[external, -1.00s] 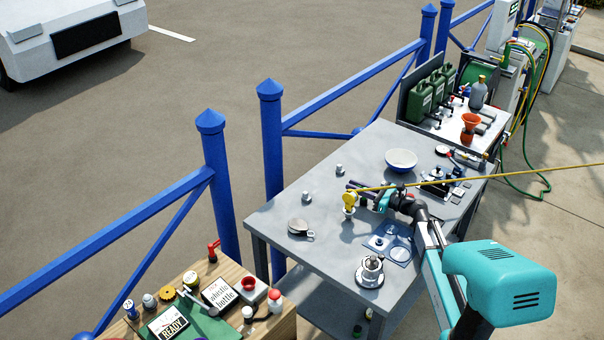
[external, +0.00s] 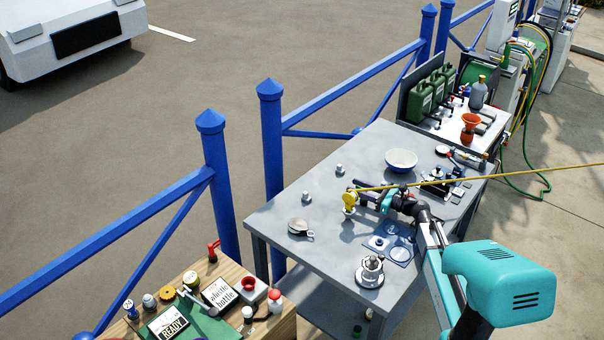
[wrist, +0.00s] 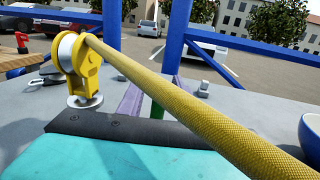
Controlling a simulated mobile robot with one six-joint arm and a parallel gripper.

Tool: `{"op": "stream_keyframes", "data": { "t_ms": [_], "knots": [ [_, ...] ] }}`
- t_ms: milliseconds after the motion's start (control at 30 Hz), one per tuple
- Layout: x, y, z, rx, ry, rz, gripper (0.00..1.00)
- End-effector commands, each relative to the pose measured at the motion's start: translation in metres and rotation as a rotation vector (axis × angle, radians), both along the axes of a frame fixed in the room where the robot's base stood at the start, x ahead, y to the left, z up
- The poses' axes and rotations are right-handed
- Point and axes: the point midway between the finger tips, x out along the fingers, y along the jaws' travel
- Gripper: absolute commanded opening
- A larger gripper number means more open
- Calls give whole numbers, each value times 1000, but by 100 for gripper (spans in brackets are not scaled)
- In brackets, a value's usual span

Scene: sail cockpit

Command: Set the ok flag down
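I cannot pick out the ok flag for certain in either view. My gripper (external: 362,194) is low over the grey table, beside a yellow pulley block (external: 349,201). In the wrist view, the pulley block (wrist: 79,68) stands upright on a round base at left. A yellow rope (wrist: 180,95) runs from it across the picture and hides much of the gripper. A purple finger (wrist: 131,99) shows left of the rope. A small green piece (wrist: 157,109) shows beside it, partly hidden; I cannot tell what it is or whether it is held.
The grey table (external: 275,215) carries a white-and-blue bowl (external: 401,160), a metal winch (external: 370,271) and a small block (external: 300,227). A wooden table (external: 180,275) at lower left holds a READY card (external: 168,324), a red-topped piece (external: 213,251) and several small items. Blue railings run behind.

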Motion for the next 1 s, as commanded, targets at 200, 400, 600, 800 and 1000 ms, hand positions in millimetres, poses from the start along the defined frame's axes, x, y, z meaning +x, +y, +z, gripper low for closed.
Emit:
{"op": "stream_keyframes", "data": {
  "t_ms": [200,400,600,800,1000],
  "knots": [
    [-13,-17,8,-2,-4,0,32],
    [-12,-17,34,0,-2,0,32],
    [-12,-17,56,0,-2,0,32],
    [-12,-17,68,-1,-1,0,32],
    [-13,-17,70,-1,1,0,32]
  ]
}}
